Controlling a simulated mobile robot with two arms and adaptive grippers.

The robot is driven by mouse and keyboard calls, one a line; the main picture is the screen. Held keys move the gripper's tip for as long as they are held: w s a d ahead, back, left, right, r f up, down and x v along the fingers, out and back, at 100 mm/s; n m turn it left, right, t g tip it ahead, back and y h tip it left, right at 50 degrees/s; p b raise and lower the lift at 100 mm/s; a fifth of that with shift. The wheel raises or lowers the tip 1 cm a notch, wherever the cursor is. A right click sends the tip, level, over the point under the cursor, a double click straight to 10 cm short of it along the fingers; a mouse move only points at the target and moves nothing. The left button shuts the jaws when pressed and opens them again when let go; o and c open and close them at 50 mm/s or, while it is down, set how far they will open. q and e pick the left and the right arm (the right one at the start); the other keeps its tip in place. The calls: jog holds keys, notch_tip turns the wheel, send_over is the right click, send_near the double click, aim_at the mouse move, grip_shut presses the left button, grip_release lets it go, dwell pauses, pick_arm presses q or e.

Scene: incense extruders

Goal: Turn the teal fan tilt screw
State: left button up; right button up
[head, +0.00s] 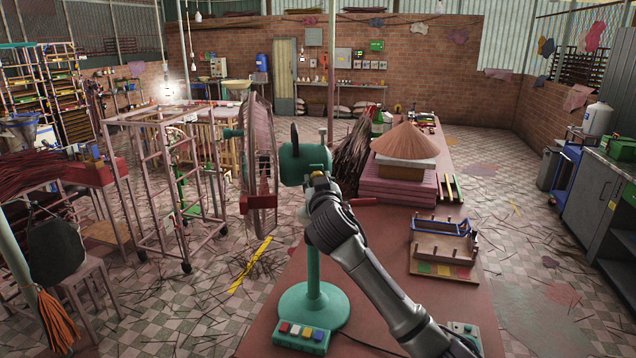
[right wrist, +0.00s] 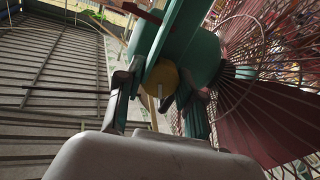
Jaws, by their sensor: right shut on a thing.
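The teal fan (head: 310,290) stands upright on the red table, its reddish round cage (head: 259,165) facing left. In the right wrist view, the fan's teal housing (right wrist: 190,45) and cage (right wrist: 275,60) fill the top and right. The tilt screw has a yellow knob (right wrist: 162,77) with a pale pin, under the housing. My right gripper (head: 318,182) is at the fan's neck, just below the motor head. In the right wrist view its fingers (right wrist: 160,82) stand on either side of the knob, shut on it. The arm hides most of the screw in the head view. My left gripper is not in view.
The red table (head: 365,240) also carries the fan's button base (head: 302,335), a wooden jig (head: 443,245), a dark incense bundle (head: 354,155), and pink stacks under a conical hat (head: 404,140). A wheeled metal rack (head: 160,190) stands left of the fan on the tiled floor.

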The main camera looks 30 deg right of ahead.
jog(key=n, duration=1.4)
jog(key=shift+f+n, duration=0.1)
jog(key=shift+n, duration=0.2)
dwell(0.4)
jog(key=o, duration=1.2)
jog(key=shift+c, duration=0.2)
jog(key=v, duration=1.2)
